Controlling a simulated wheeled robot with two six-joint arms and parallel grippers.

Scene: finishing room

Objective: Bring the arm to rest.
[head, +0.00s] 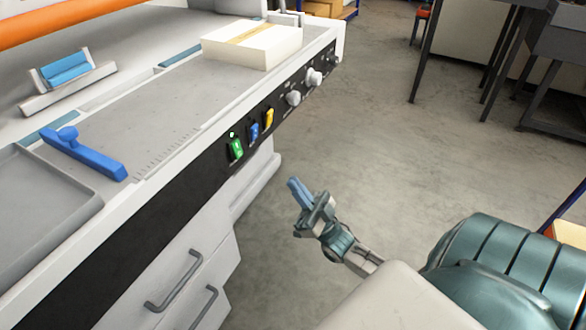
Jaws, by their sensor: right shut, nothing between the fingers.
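My right gripper (300,192) is in the middle of the head view, at the end of my right arm, which comes in from the lower right. Its blue fingers are shut with nothing between them. It hangs in free air over the grey floor, to the right of the machine's front and apart from it. My left gripper and left arm are not in view.
A white machine (222,258) with drawers fills the left. Its front panel has green, blue and yellow switches and several knobs. A blue handle (85,154) and a white block (252,50) lie on top. Concrete floor (385,150) is clear; dark tables stand at the upper right.

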